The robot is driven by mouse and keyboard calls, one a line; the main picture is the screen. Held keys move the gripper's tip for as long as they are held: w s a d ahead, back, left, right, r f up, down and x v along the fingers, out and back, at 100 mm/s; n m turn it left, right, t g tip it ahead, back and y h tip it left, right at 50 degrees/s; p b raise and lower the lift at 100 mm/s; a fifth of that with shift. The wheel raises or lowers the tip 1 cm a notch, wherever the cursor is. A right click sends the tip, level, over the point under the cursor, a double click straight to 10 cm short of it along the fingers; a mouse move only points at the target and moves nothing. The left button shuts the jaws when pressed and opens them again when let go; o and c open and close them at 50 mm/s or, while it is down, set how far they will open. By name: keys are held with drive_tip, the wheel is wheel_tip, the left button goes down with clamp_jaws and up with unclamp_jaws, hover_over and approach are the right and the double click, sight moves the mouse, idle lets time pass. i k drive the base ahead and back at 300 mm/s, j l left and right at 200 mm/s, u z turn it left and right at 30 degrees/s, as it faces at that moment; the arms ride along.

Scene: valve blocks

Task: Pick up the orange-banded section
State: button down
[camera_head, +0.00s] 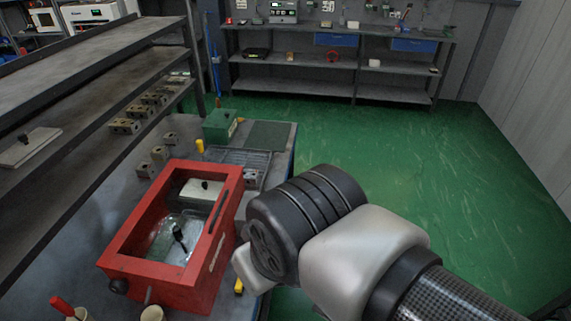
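I cannot make out an orange band on any section in this view. Several small grey-brown valve blocks stand on the table, one of them a block (160,154) left of the green box. More blocks (124,126) sit in rows on the shelf at left. My arm reaches in from the lower right, and its rounded links cover part of the table's right edge. My gripper is not visible.
An open-topped red box (130,265) with a clear panel and black knob stands on the table (60,255). A green box (219,125) and a wire rack (240,157) are behind it. Shelving (95,85) borders the left. The green floor (420,165) at right is clear.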

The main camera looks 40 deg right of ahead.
sight(251, 177)
drive_tip(key=z, duration=0.6)
drive_tip(key=u, duration=0.55)
drive_tip(key=i+l+u, duration=0.3)
drive_tip(key=l, duration=0.3)
drive_tip(key=i+l+u, duration=0.3)
drive_tip(key=l, duration=0.4)
drive_tip(key=i+l+u, duration=0.1)
drive_tip(key=l, duration=0.25)
drive_tip(key=i+l+u, duration=0.15)
drive_tip(key=l, duration=0.2)
drive_tip(key=i, duration=0.05)
